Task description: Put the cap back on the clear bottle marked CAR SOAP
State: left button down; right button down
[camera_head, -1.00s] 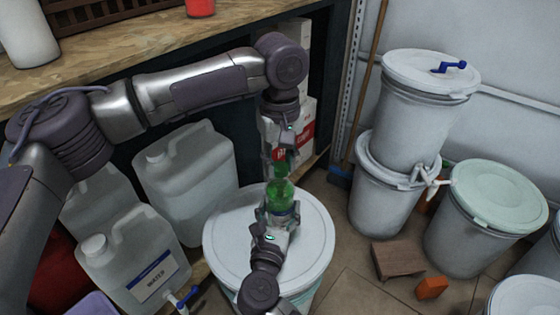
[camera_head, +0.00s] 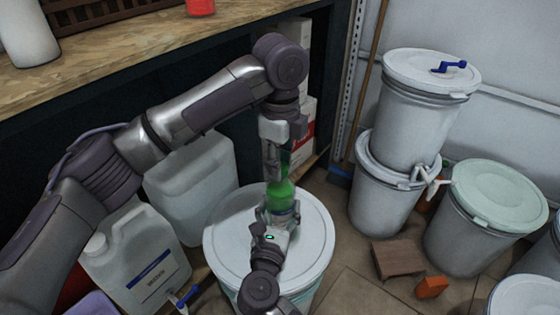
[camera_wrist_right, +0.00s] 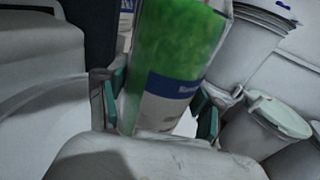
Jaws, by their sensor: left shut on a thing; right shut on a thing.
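The clear bottle with green contents (camera_head: 280,196) stands upright above the white drum lid. My right gripper (camera_head: 279,217) is shut around its lower part. The right wrist view shows the bottle (camera_wrist_right: 180,45) large between the fingers of that gripper (camera_wrist_right: 158,112), with a white label and blue band; the label's words are too blurred to read. My left gripper (camera_head: 277,166) is directly over the bottle's top, pointing down, shut on the red cap. The cap is hidden behind its fingers now, so I cannot tell how it sits on the neck.
The white drum lid (camera_head: 222,245) lies under the bottle. Jugs, one marked WATER (camera_head: 135,258), stand at left below the wooden bench (camera_head: 120,52). Stacked white drums (camera_head: 415,125) and a green-lidded drum (camera_head: 500,195) stand right. A brown block (camera_head: 398,260) lies on open floor.

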pick_arm(q)
jog(key=shift+m, duration=0.5)
jog(key=c, duration=0.7)
grip_release()
notch_tip(320, 180, up, 12)
pick_arm(e)
jog(key=shift+c, duration=0.4)
grip_release()
